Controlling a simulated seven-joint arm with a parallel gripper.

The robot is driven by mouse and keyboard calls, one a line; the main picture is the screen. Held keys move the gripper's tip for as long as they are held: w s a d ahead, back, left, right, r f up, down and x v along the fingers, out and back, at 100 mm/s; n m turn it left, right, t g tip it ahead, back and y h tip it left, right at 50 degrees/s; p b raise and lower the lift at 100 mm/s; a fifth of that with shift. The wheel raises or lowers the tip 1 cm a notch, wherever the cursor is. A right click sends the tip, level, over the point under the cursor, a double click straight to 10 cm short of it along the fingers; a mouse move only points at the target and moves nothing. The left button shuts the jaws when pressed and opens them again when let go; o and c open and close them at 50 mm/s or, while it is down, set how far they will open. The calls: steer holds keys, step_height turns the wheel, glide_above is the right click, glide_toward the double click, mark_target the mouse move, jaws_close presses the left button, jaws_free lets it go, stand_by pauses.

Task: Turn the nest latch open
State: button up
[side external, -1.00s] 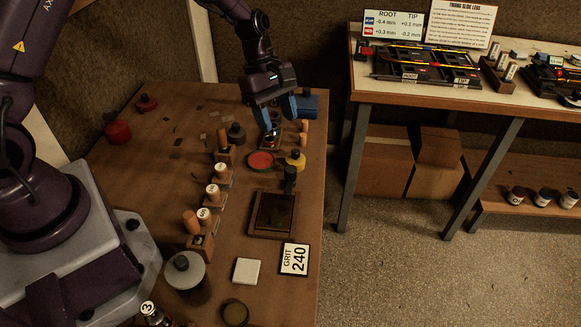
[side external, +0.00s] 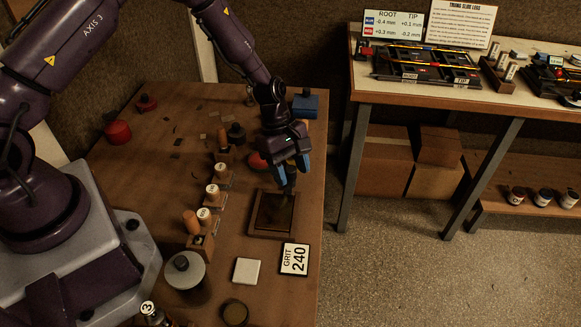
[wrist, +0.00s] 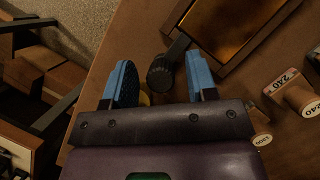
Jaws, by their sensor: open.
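The nest is a square wooden frame (side external: 257,232) with a dark brown, glossy floor, on the bench; its corner also shows at the top of the wrist view (wrist: 187,15). The latch looks to be the black ribbed knob with a short lever (wrist: 160,77) at the nest's edge. In the side view it is mostly hidden by my fingers. My gripper (side external: 291,172) is open, pointing down at the far edge of the nest. In the wrist view the knob lies between the two blue fingers, with space on both sides; I cannot tell whether the fingertips reach its height.
A row of wooden blocks with numbered, white-topped pegs (side external: 213,193) stands left of the nest. A red-topped round tin (side external: 257,161) is close behind my gripper.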

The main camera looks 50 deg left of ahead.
steer(key=c, duration=0.9)
steer(key=shift+m, duration=0.4)
steer(key=m+g, duration=0.1)
steer(key=m, duration=0.2)
steer(key=shift+m+g+y, duration=0.3)
steer(key=shift+m+g, duration=0.1)
steer(key=m+g+y, duration=0.1)
steer(key=m, duration=0.3)
steer(key=shift+m, duration=0.3)
steer(key=m+g+y, duration=0.1)
steer(key=m, duration=0.3)
steer(key=m+y, duration=0.1)
steer(key=m, duration=0.1)
steer(key=m+y, duration=0.1)
steer(key=m, duration=0.1)
steer(key=shift+a+m+g, duration=0.1)
steer(key=shift+m+g, duration=0.2)
